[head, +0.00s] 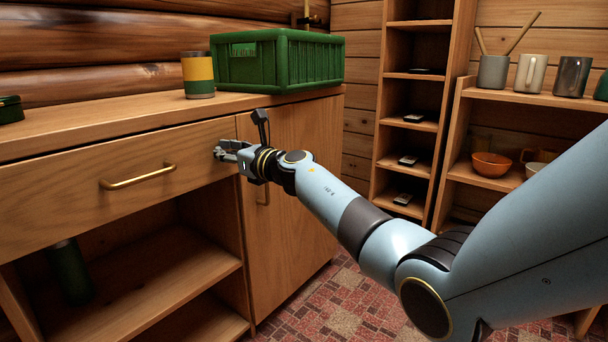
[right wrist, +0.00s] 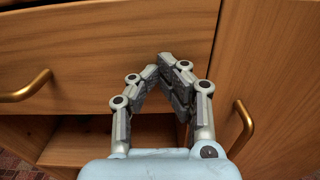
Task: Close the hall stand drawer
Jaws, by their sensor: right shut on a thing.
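The hall stand drawer (head: 60,204) is a wide wooden front under the stand's top, with a brass bar handle (head: 138,177). Its front looks about flush with the door beside it; I cannot tell whether a small gap is left. In the right wrist view the drawer front (right wrist: 90,45) fills the upper left, its handle (right wrist: 26,88) at the left edge. My right gripper (head: 218,152) is at the drawer's right end, away from the handle. Its fingers (right wrist: 163,62) converge to a point at the drawer front. What lies between the tips is hidden. My left gripper is out of view.
A green crate (head: 277,62) and a yellow and green can (head: 197,78) stand on top. The door (head: 290,190) with its own brass handle (right wrist: 242,125) is right of the drawer. Open shelves (head: 150,280) lie below. Shelving with mugs (head: 531,72) stands at right.

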